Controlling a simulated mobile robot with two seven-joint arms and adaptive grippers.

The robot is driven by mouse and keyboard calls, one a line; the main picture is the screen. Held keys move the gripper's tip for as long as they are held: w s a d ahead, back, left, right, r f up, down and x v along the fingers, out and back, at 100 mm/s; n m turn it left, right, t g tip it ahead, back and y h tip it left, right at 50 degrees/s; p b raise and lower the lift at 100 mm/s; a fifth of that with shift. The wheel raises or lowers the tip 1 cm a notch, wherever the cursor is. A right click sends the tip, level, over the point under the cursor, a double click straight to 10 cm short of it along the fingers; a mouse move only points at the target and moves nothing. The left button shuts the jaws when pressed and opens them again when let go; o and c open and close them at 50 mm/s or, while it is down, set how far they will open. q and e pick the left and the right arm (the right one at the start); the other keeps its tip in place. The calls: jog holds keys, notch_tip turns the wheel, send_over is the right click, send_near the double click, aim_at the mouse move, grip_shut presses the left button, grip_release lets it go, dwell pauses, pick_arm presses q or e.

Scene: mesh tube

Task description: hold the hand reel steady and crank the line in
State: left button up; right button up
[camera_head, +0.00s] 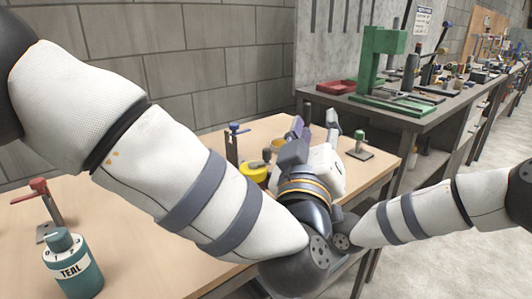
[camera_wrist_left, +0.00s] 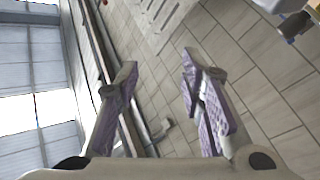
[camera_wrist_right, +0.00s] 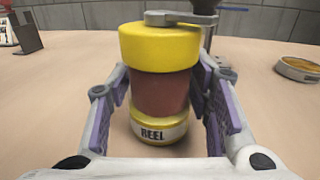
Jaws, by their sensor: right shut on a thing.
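The hand reel (camera_wrist_right: 160,90) fills the middle of the right wrist view. It stands upright on the table, with yellow ends, a reddish-brown drum and a REEL label. A grey crank arm (camera_wrist_right: 182,18) lies across its top, pointing right. My right gripper (camera_wrist_right: 163,88) is shut on the reel, a finger on each side. In the head view the yellow reel top (camera_head: 254,170) shows beside my wrist, its lower part hidden.
A blue-handled clamp (camera_head: 234,146) stands behind the reel and a green-topped one (camera_head: 360,146) at the table's right edge. A round tin (camera_wrist_right: 298,69) sits right of the reel.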

aim_at(266, 152)
pick_arm(q)
jog(key=s+a+f+m+g+y, duration=0.2)
jog(key=s+a+f+m+y, duration=0.15)
jog(key=a+f, duration=0.5)
jog(key=shift+m, duration=0.55)
jog(key=w, duration=0.8)
jog(key=w+d, duration=0.1)
jog(key=w, duration=0.3)
grip_shut()
